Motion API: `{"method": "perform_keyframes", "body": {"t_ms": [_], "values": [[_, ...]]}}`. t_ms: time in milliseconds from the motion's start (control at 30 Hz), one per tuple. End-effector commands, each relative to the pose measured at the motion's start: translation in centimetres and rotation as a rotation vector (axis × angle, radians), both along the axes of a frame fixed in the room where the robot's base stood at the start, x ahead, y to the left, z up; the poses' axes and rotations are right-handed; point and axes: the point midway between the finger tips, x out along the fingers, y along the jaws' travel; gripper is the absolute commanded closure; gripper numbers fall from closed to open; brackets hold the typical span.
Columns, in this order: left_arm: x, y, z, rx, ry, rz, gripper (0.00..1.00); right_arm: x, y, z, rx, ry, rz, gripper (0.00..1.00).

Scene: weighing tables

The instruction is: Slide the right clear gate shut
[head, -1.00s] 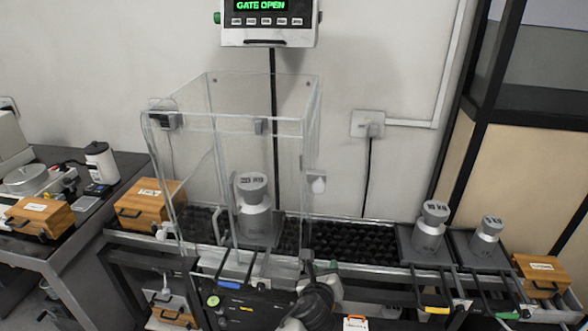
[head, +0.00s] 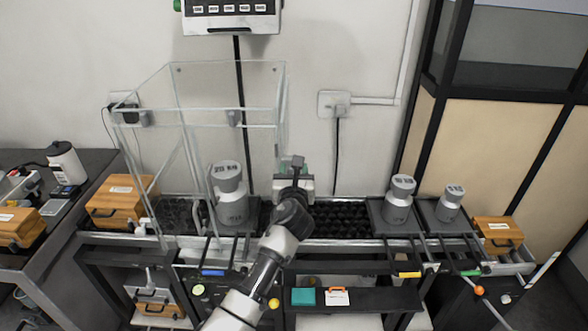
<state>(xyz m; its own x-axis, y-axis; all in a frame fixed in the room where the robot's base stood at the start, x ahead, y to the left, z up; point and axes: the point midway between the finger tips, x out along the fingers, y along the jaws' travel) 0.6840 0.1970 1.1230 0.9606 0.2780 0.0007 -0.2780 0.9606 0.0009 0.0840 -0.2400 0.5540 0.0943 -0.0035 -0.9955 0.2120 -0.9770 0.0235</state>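The clear weighing enclosure (head: 196,125) stands left of the middle on the weighing table. Its right clear gate (head: 283,100) shows as a thin pane edge on the right side; its exact opening is hard to see. A grey canister (head: 231,195) stands inside. My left gripper (head: 294,168) is at the right side of the enclosure, in front of the lower part of the gate, where it hides the gate's handle. I cannot tell whether its fingers touch or hold anything. My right gripper is not in view.
Two grey canisters (head: 399,200) (head: 449,203) stand on dark platforms to the right. A wooden box (head: 121,202) sits left of the enclosure, another (head: 497,235) at the far right. A dark roller bed (head: 345,219) lies between enclosure and platforms.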

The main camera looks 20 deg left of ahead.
Motion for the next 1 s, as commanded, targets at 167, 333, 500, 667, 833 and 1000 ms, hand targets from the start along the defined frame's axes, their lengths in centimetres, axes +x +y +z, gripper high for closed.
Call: {"method": "perform_keyframes", "body": {"t_ms": [167, 333, 500, 667, 833, 1000], "values": [[0.9, 0.2, 0.0, -0.001, 0.000, -0.001, 0.56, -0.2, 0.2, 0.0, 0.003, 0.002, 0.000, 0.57], [0.9, 0.2, 0.0, -0.001, 0.000, -0.002, 0.56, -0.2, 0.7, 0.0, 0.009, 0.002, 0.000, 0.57], [0.9, 0.2, 0.0, -0.001, 0.001, -0.001, 0.71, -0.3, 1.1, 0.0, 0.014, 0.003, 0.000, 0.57], [0.9, 0.2, 0.0, -0.001, 0.001, -0.001, 0.96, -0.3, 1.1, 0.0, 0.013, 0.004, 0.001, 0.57], [0.9, 0.2, -0.2, -0.001, 0.001, -0.001, 1.00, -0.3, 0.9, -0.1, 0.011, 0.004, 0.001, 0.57], [0.9, 0.3, -1.8, -0.001, 0.003, -0.001, 1.00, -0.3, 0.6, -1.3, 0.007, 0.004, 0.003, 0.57]]}}
